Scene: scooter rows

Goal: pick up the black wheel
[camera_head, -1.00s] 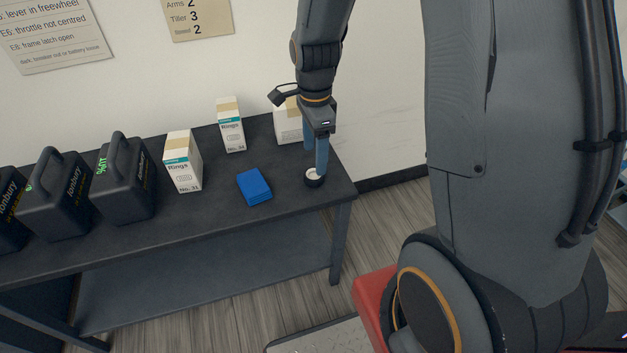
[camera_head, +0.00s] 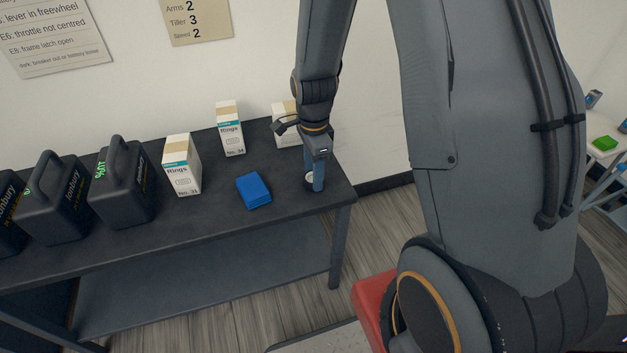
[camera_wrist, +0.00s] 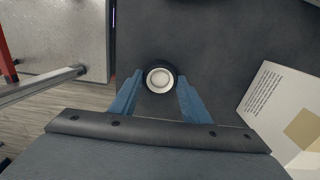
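The black wheel (camera_wrist: 173,70), with a pale hub, lies on the dark bench top (camera_head: 221,209) near its right end. It also shows in the head view (camera_head: 308,183), partly hidden by a blue finger. My gripper (camera_wrist: 158,88) is over the bench with its two blue fingers apart, one on each side of the wheel. In the wrist view the fingertips are close to the wheel's sides, and I cannot tell if they touch it. In the head view the fingers reach down to about the wheel's height.
A blue block (camera_head: 253,190) lies left of the wheel. White ring boxes (camera_head: 183,166) (camera_head: 230,129) stand farther left and back, and another white box (camera_head: 287,124) stands behind my gripper. The bench's right edge is close to the wheel.

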